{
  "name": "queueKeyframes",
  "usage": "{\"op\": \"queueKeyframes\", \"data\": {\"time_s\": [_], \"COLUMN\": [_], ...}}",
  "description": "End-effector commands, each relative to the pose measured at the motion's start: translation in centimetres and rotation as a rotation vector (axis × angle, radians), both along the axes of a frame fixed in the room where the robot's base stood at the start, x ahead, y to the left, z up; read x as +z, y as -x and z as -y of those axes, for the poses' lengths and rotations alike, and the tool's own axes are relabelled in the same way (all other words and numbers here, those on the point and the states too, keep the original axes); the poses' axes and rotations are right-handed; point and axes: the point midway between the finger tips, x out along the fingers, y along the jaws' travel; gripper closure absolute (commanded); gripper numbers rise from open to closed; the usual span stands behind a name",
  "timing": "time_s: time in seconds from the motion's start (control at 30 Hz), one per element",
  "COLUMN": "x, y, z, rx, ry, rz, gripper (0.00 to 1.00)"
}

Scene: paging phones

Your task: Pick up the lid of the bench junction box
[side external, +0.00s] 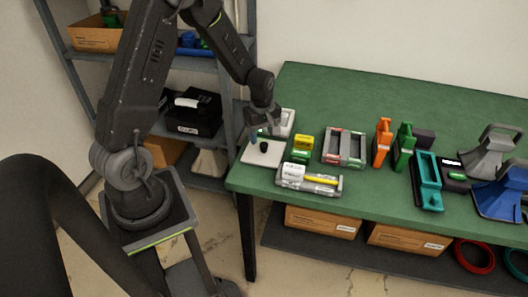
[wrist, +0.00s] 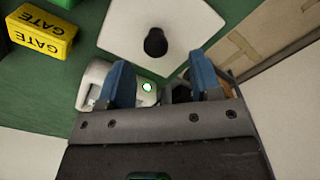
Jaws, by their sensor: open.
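The lid (side external: 254,157) looks like a flat white plate with a black knob, lying on the green table's near left corner. In the wrist view the lid (wrist: 134,28) is at the top centre, its dark knob just beyond my fingertips. My gripper (side external: 262,132) hangs low over the table corner, at the far side of the knob. Its two blue fingers (wrist: 162,78) are apart with nothing held. A pale box (side external: 287,119), perhaps the junction box, stands beside the gripper; in the wrist view it shows a green light and is partly hidden by the fingers.
A yellow GATE block (wrist: 42,32) stands close to the lid. Orange (side external: 382,142) and green (side external: 404,147) upright pieces stand farther right. The table's left edge is close to the lid.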

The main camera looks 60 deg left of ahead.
Motion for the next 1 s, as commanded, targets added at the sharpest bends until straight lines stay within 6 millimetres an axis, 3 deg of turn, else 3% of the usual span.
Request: {"op": "queueKeyframes", "data": {"time_s": [0.23, 0.57, 1.0], "x": [-3.7, -4.4, -4.4], "y": [-0.4, -0.4, -0.4], "z": [0.3, 0.2, 0.2], "rx": [0.000, 0.000, 0.000], "ry": [0.002, 0.000, 0.000], "rz": [-0.005, -0.001, -0.001], "gripper": [0.42, 0.42, 0.82]}}
